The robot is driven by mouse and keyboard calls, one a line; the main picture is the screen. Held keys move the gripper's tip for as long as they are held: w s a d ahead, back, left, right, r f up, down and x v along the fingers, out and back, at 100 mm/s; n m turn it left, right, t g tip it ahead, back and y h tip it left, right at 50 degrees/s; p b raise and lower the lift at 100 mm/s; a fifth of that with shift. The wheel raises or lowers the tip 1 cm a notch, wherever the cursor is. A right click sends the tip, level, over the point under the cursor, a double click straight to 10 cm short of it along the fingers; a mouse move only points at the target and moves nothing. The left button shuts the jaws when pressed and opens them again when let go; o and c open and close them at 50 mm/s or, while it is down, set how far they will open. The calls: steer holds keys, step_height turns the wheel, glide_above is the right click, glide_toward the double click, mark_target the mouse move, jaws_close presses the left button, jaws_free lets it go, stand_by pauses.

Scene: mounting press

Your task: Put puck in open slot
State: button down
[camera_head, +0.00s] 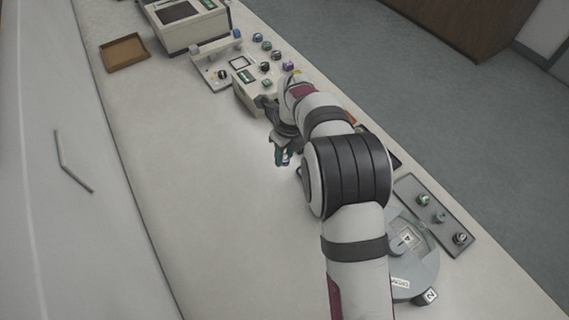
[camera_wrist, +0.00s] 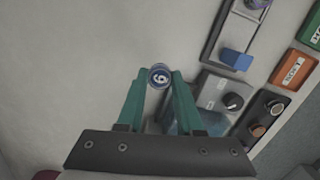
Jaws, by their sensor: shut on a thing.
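A small round puck (camera_wrist: 160,76) with a dark blue rim and a pale face marked 6 or 9 sits between the green fingertips in the wrist view. My gripper (camera_wrist: 159,80) is shut on it, with the numbered face showing. In the head view my gripper (camera_head: 283,156) is above the bare bench, and the puck is too small there to make out clearly. A grey round plate (camera_head: 425,263) with labels lies at the lower right, partly hidden by my arm. I cannot tell which opening is the open slot.
Several small pucks (camera_head: 267,46) stand at the back beside a pale fixture (camera_head: 214,70). A tray (camera_head: 450,221) holds three pucks at right. A brown tray (camera_head: 125,52) lies far left. The wrist view shows a knobbed box (camera_wrist: 222,96) and an orange box (camera_wrist: 293,69). The bench's left is clear.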

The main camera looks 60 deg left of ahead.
step_height(320, 180, up, 4)
steer(key=shift+r, duration=0.25)
steer(key=shift+w+d+r, duration=0.1)
steer(key=shift+w+r, duration=0.05)
steer(key=w+d+r+n, duration=0.2)
steer(key=w+d, duration=0.5)
steer(key=d, duration=0.2)
steer(key=w+d+r+n, duration=0.2)
steer(key=w+d, duration=0.4)
steer(key=d, duration=0.3)
steer(key=s+d+n+g, duration=0.1)
steer(key=d+n, duration=0.4)
steer(key=d, duration=2)
glide_above(406, 239)
steer(key=shift+h, duration=0.3)
steer(key=f, duration=0.6)
steer(key=shift+w+d+f, duration=0.2)
steer(key=shift+d+f, duration=0.15)
steer(key=shift+a+f, duration=0.15)
steer(key=shift+f, duration=0.95)
steer(key=shift+a+f, duration=0.1)
steer(key=shift+f, duration=0.95)
steer(key=shift+f, duration=0.1)
